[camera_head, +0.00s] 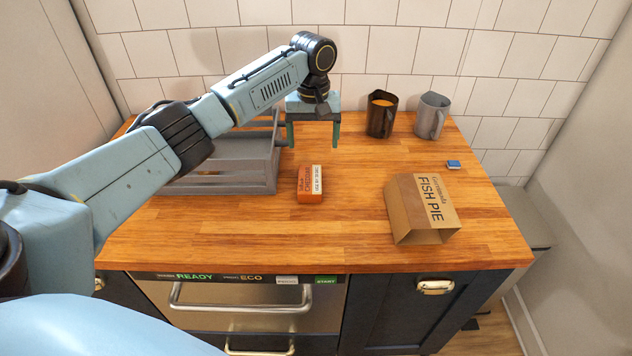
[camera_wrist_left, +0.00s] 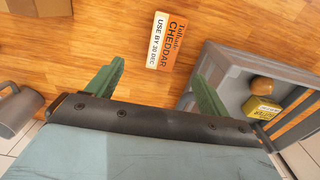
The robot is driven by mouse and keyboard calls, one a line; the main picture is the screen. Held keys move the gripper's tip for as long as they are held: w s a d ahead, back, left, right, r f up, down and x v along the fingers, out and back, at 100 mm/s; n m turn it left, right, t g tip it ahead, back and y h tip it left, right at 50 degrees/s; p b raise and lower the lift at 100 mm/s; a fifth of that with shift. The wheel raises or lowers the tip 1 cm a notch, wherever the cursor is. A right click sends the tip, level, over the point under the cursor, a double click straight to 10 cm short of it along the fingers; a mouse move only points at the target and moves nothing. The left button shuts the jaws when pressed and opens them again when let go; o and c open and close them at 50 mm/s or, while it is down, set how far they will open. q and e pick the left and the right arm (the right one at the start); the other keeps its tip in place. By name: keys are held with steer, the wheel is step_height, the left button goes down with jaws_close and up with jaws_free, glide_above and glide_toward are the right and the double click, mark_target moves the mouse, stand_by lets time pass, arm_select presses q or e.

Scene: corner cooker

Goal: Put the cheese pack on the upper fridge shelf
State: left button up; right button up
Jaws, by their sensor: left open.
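The cheese pack (camera_head: 310,184) is a small orange and white box marked CHEDDAR. It lies on the middle of the wooden worktop, and it also shows in the left wrist view (camera_wrist_left: 165,40). My left gripper (camera_head: 313,146) is open and empty, pointing down above the worktop behind the pack. In the left wrist view its two green fingers (camera_wrist_left: 155,92) are spread, with the pack beyond them, apart from both. My right gripper is not in view. No fridge shelf can be made out.
A grey slatted crate (camera_head: 225,178) stands left of the pack; the wrist view shows a brown round item (camera_wrist_left: 262,85) and a yellow-green pack (camera_wrist_left: 262,108) in it. A fish pie box (camera_head: 420,208), a dark mug (camera_head: 381,116), a grey mug (camera_head: 431,116) and a small blue item (camera_head: 453,164) are right.

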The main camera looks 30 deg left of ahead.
arm_select(q)
glide_above(310, 178)
steer(key=f, duration=0.7)
steer(key=shift+w+d, duration=0.1)
steer(key=shift+d, duration=0.2)
steer(key=shift+f, duration=0.55)
steer(key=f, duration=0.3)
steer(key=shift+a+f+b, duration=0.3)
steer(key=shift+a, duration=0.05)
steer(key=shift+f, duration=0.6)
steer(key=shift+r, duration=0.1)
steer(key=c, duration=1.2)
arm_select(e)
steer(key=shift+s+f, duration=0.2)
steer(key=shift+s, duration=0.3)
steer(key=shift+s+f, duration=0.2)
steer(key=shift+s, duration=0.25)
